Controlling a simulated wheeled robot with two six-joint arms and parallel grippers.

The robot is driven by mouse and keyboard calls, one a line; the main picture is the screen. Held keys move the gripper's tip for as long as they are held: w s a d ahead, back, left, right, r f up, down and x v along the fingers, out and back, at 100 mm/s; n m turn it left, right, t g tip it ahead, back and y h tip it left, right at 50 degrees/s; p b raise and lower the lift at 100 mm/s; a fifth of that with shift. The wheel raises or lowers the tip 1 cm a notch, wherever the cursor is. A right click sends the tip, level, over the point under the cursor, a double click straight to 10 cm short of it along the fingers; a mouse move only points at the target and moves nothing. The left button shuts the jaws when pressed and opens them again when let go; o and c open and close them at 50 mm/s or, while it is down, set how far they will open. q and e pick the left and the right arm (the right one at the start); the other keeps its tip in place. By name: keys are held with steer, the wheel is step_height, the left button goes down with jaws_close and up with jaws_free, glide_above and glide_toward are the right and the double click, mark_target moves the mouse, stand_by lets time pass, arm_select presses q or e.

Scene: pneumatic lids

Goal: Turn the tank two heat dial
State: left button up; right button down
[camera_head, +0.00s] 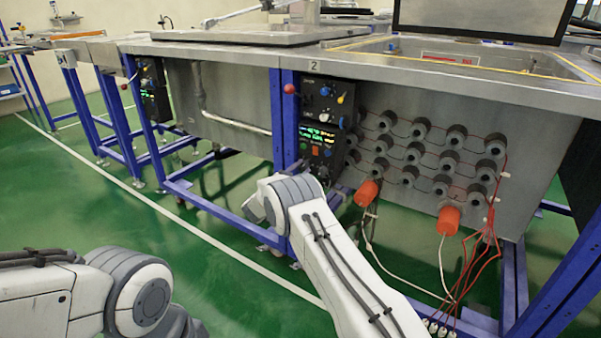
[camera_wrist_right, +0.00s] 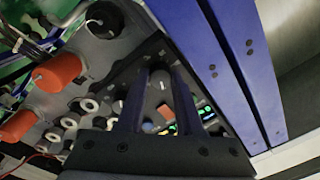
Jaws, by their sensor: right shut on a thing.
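Tank two (camera_head: 480,97) is the steel tank with a "2" label on its rim. In the head view my right wrist covers the gripper and the panel's bottom. Of my left arm, only links show at lower left.
Orange-capped heaters (camera_head: 367,193) and several grey fittings with red wires cover the tank side, right of the box. A blue frame post (camera_head: 284,125) with a red knob (camera_head: 290,88) stands just left of it. Green floor lies open on the left.

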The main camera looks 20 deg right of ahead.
steer(key=shift+m, duration=0.3)
steer(key=c, duration=0.8)
jaws_free()
steer(key=shift+c, duration=0.2)
steer(key=shift+s+a, duration=0.1)
steer(key=shift+s+a, duration=0.15)
steer(key=shift+a, duration=0.1)
steer(key=p+v, duration=0.3)
steer(key=v, duration=0.6)
steer(key=shift+s+a, duration=0.25)
steer(key=shift+a, duration=0.05)
